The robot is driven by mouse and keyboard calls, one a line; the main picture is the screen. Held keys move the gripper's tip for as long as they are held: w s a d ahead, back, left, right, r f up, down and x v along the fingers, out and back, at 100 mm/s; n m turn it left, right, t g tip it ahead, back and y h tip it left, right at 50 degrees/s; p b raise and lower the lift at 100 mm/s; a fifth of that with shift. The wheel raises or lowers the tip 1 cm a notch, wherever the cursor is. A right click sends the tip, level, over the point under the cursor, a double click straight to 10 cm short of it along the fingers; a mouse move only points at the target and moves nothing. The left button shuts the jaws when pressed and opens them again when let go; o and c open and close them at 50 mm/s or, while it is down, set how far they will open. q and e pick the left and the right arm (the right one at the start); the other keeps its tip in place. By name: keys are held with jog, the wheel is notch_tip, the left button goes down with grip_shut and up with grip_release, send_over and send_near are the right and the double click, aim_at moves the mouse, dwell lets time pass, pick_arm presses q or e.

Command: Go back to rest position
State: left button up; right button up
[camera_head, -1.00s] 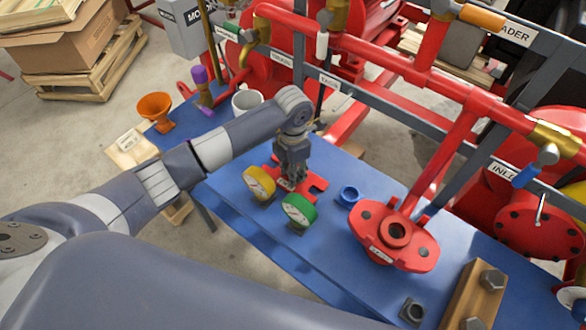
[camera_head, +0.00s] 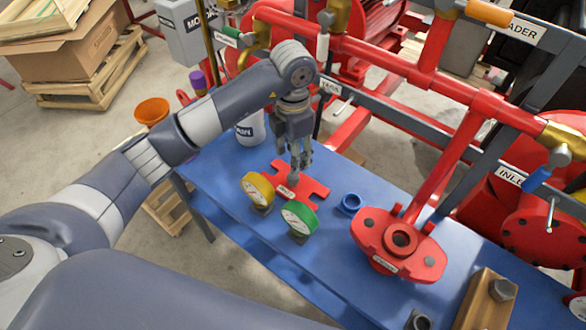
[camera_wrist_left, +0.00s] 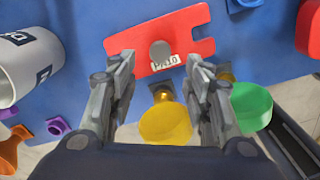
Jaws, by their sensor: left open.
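My left gripper (camera_head: 300,165) hangs above the blue bench, pointing down over a red notched plate (camera_head: 310,188). In the left wrist view my left gripper (camera_wrist_left: 160,85) has its two fingers apart with nothing between the tips. The red plate (camera_wrist_left: 190,35) lies beyond them with a grey round peg and a label. A yellow-faced gauge (camera_head: 258,190) and a green-faced gauge (camera_head: 300,217) stand just in front of the plate. In the wrist view, the yellow one (camera_wrist_left: 165,122) shows between the fingers, lower down. My right gripper is in neither view.
An orange funnel (camera_head: 152,111) stands at left. Red pipes (camera_head: 400,65) run behind the bench.

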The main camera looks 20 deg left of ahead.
pick_arm(q)
notch_tip(320, 180, up, 2)
jog(key=shift+r, duration=0.1)
dwell(0.5)
